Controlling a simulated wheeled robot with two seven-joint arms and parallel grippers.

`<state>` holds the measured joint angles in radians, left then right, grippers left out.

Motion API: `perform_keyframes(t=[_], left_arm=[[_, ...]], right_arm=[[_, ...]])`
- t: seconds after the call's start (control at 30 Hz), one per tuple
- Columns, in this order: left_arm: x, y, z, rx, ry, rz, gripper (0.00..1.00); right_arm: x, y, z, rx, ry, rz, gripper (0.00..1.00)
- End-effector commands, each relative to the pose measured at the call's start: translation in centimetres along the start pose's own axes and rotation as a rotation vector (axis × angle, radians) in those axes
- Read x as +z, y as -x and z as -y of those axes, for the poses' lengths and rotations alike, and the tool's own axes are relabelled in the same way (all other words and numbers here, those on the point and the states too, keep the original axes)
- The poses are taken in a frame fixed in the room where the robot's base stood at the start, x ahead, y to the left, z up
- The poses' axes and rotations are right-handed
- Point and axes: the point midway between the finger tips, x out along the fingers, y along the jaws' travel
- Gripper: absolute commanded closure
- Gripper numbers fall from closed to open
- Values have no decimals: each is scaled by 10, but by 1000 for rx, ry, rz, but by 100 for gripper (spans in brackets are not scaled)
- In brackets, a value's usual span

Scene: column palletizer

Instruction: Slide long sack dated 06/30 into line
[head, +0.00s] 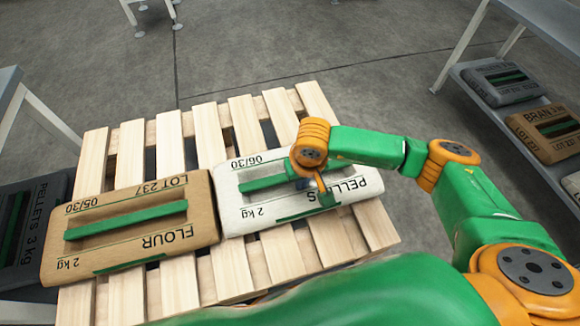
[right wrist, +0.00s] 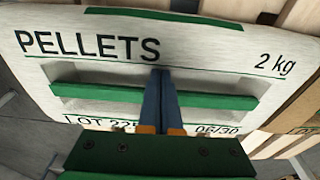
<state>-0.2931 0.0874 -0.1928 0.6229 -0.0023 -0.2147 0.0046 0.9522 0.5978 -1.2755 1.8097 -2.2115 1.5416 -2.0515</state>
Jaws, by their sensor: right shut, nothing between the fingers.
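The white PELLETS sack (head: 262,201), dated 06/30, lies flat on the wooden pallet (head: 290,265), with a green handle strap (head: 262,183) along its top. A brown FLOUR sack (head: 130,243), dated 05/30, lies end to end with it on the left, nearly touching. My right gripper (head: 321,188) is over the middle of the white sack. In the right wrist view its fingers (right wrist: 162,100) are shut together with nothing between them, in front of the strap. I cannot tell if the fingertips touch the sack. My left gripper is not in view.
Bare slats lie behind and in front of the sacks. A shelf rack on the right holds a grey sack (head: 500,82) and a brown BRAN sack (head: 548,130). A dark PELLETS 3 kg sack (head: 30,228) is at the left, beside the pallet.

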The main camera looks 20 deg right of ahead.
Motion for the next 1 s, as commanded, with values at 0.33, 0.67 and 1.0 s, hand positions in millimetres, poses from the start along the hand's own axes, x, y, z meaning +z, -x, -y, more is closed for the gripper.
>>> perform_keyframes(t=[0.33, 0.67, 1.0], left_arm=[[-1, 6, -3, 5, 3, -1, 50], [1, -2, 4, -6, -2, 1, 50], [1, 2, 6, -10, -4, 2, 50]], right_arm=[[18, 2, 0, 1, 1, 7, 100], [17, 0, 3, 1, 1, 5, 100], [23, 3, 2, 2, 2, 3, 100]])
